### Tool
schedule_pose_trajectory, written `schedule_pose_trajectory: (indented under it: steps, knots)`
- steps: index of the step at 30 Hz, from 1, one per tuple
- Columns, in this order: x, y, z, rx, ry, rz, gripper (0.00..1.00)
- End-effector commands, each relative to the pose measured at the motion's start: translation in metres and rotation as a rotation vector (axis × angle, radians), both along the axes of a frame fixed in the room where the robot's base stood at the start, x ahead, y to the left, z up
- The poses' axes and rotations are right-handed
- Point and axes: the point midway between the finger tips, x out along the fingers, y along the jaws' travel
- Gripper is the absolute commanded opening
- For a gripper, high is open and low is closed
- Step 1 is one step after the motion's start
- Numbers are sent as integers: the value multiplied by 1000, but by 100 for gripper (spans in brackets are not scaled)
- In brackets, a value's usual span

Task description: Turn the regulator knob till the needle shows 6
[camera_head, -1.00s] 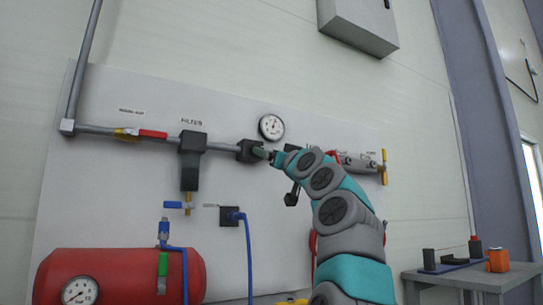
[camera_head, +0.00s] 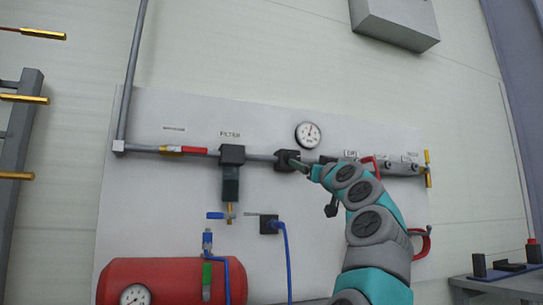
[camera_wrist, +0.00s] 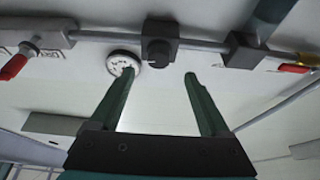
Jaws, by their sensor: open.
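The dark regulator (camera_head: 287,160) sits on the grey pipe of the white board, and its round knob (camera_wrist: 157,52) faces me in the wrist view. The round white gauge (camera_head: 309,134) is just above and right of the regulator. It also shows in the wrist view (camera_wrist: 121,60), partly behind a fingertip. Its needle is too small to read against the numbers. My gripper (camera_wrist: 160,75) is open and empty. The knob lies beyond the fingertips, near the middle of the gap between them, with no contact visible. In the head view my gripper (camera_head: 310,170) is close beside the regulator, slightly right.
The filter (camera_head: 231,172) hangs left of the regulator, with a red-handled valve (camera_head: 186,149) further left. A blue hose (camera_head: 285,255) runs down from a black socket (camera_head: 269,224). A red tank (camera_head: 172,282) stands below. Yellow-handled valve (camera_head: 428,169) is at the right.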

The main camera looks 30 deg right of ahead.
Motion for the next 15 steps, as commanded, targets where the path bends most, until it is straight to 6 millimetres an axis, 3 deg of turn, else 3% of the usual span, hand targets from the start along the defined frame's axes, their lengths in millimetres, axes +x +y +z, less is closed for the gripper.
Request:
schedule_pose_trajectory:
  steps: [15]
  knots:
    - [56,-15,27,0,3,-4,80]
